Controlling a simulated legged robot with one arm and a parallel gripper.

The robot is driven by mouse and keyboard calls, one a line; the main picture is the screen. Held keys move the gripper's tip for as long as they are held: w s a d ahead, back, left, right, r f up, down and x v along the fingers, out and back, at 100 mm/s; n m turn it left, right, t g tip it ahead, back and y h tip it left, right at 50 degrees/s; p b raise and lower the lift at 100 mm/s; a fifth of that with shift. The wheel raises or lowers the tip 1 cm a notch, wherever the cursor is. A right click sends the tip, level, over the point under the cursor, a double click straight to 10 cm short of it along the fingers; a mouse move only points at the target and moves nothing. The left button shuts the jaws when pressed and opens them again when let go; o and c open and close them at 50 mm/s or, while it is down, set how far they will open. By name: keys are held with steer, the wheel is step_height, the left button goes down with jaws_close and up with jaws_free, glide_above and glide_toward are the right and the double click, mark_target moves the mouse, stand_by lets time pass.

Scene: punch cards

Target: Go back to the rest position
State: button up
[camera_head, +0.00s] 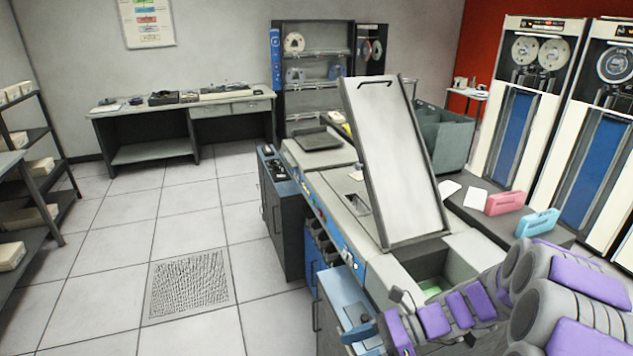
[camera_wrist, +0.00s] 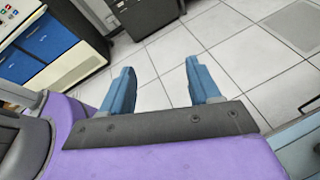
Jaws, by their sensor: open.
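My gripper (camera_wrist: 163,88) shows in the wrist view as two blue fingers set wide apart. It is open, with nothing between the fingers but white floor tiles beyond. In the head view my purple and grey arm reaches in from the lower right to the front of the card machine (camera_head: 357,267). The gripper end (camera_head: 358,325) is low in that view, by the machine's near blue front, and its fingertips are hard to make out there. The machine's tall grey lid (camera_head: 395,160) stands raised and tilted.
A pink card holder (camera_head: 505,203) and a light blue one (camera_head: 537,223) stand on the dark surface at right. Tape cabinets (camera_head: 525,100) are behind. A desk (camera_head: 180,115) is at back left, shelves (camera_head: 30,170) at far left. The tiled floor (camera_head: 185,220) between is clear.

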steer(key=s+a+r+n+g+h, duration=0.1)
steer(key=s+r+n+h, duration=0.3)
steer(key=s, duration=0.3)
steer(key=s+a+r+n+g+h, duration=0.1)
steer(key=s+n+h, duration=0.2)
steer(key=s+n, duration=0.45)
steer(key=s+d+r+n+t+h, duration=0.2)
steer(key=s+d+n+h, duration=0.4)
steer(key=s, duration=0.4)
steer(key=shift+d+r+n+h, duration=0.25)
steer(key=shift+d+n+h, duration=0.05)
steer(key=shift+d+n, duration=0.5)
